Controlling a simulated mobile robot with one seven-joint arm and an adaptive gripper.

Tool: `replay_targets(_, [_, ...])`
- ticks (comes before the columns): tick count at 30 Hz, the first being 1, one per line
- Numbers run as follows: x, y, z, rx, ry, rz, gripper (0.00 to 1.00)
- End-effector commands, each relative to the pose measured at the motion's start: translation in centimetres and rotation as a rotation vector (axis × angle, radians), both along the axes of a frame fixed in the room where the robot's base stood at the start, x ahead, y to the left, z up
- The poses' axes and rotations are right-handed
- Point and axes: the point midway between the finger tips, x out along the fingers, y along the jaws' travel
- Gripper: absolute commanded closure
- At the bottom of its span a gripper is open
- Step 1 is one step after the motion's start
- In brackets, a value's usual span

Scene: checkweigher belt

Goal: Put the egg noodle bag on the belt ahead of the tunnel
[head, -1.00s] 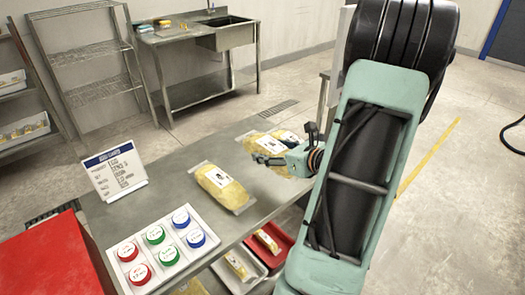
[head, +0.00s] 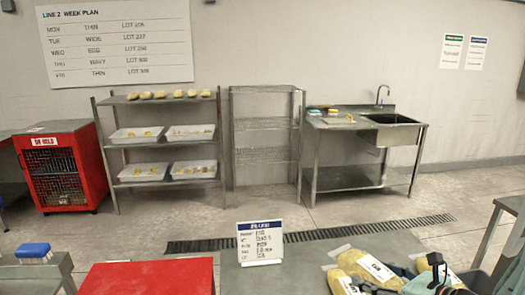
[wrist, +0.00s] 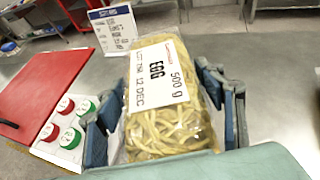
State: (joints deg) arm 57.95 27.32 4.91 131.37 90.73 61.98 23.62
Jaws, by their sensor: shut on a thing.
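The egg noodle bag (wrist: 165,110) is clear with yellow noodles and a white label reading EGG, 500 g. In the wrist view it fills the space between the two fingers of my gripper (wrist: 160,88), which is shut on its sides. In the head view my gripper (head: 436,276) is low at the right edge among several noodle bags (head: 366,267) on the grey table. I cannot tell there whether the held bag is lifted clear of the table. I make out neither belt nor tunnel in either current view.
A sign card (head: 260,243) stands on the table near a red box top (head: 150,277). The wrist view shows a white tray of red and green round buttons (wrist: 62,125). Beyond are a red cage (head: 62,170), shelves (head: 160,148) and a sink bench (head: 365,150).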

Motion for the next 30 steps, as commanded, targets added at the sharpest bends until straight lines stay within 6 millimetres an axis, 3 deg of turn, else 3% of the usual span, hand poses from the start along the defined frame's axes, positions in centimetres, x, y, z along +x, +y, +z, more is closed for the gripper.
replay_targets(1, [1.0,2.9,1.2,0.004,-0.001,0.083,0.79])
replay_targets(6, [2.7,10.8,1.8,0.007,-0.005,0.312,0.79])
replay_targets(12, [3.0,16.6,2.1,0.008,-0.015,0.475,0.79])
replay_targets(17, [2.9,18.0,2.0,0.008,-0.018,0.517,0.79])
replay_targets(30, [2.9,17.8,1.7,0.008,-0.018,0.511,0.79])
